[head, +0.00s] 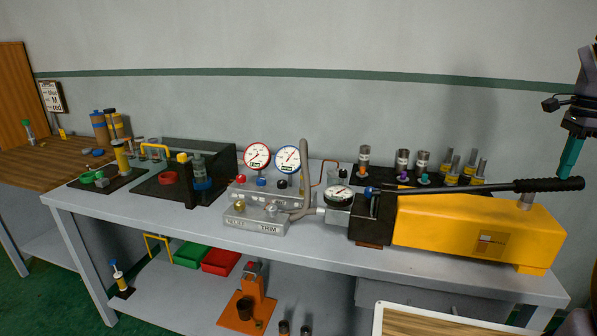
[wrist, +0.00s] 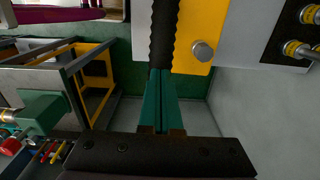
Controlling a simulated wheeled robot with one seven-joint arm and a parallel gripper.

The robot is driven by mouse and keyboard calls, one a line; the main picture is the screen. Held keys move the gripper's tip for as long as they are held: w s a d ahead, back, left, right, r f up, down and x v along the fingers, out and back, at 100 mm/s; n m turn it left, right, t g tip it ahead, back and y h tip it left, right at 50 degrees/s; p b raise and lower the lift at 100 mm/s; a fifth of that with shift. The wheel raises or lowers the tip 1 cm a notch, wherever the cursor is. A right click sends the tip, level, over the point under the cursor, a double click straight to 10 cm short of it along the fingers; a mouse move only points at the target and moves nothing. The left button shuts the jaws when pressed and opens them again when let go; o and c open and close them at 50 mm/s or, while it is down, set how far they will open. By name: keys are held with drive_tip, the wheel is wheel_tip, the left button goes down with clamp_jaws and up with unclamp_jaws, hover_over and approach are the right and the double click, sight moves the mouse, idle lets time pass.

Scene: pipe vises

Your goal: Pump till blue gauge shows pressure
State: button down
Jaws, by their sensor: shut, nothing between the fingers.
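The blue-rimmed gauge (head: 288,159) stands upright on the grey valve block at mid-bench; its needle is too small to read surely. The yellow hand pump (head: 440,222) lies at the right of the bench. Its long black handle (head: 480,187) runs nearly level above the body, with a thick grip at the right end. My gripper (head: 566,175) points down at that grip, fingers shut and empty. In the wrist view the teal fingertips (wrist: 160,73) overlap the near end of the ribbed black grip (wrist: 176,30); I cannot tell whether they touch it.
A red-rimmed gauge (head: 257,156) stands left of the blue one. A small dial (head: 340,194) sits beside the pump's front. Several cylindrical fittings (head: 403,162) stand behind the pump. A wooden-topped surface (head: 440,325) is in front.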

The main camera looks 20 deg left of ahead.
drive_tip(key=shift+d+f, duration=0.1)
drive_tip(key=shift+f, duration=0.3)
drive_tip(key=r, duration=0.2)
drive_tip(key=a+r, duration=0.1)
drive_tip(key=r, duration=0.3)
drive_tip(key=shift+a+r, duration=0.25)
drive_tip(key=shift+a, duration=0.15)
drive_tip(key=shift+r, duration=0.25)
drive_tip(key=shift+r, duration=0.1)
drive_tip(key=s+a+r+n+t+y, duration=0.1)
drive_tip(key=s+a+r+n+t, duration=0.2)
drive_tip(key=s+a+r+n, duration=0.5)
drive_tip(key=s+a+r+n+t, duration=0.1)
drive_tip(key=s+a+n+t, duration=0.1)
drive_tip(key=s, duration=0.3)
drive_tip(key=s+a+r+n+t+y, duration=0.1)
drive_tip(key=s+a+n+t, duration=0.1)
drive_tip(key=s, duration=0.4)
drive_tip(key=shift+s+a+r+n, duration=0.3)
drive_tip(key=shift+a+n, duration=0.35)
drive_tip(key=shift+n, duration=0.25)
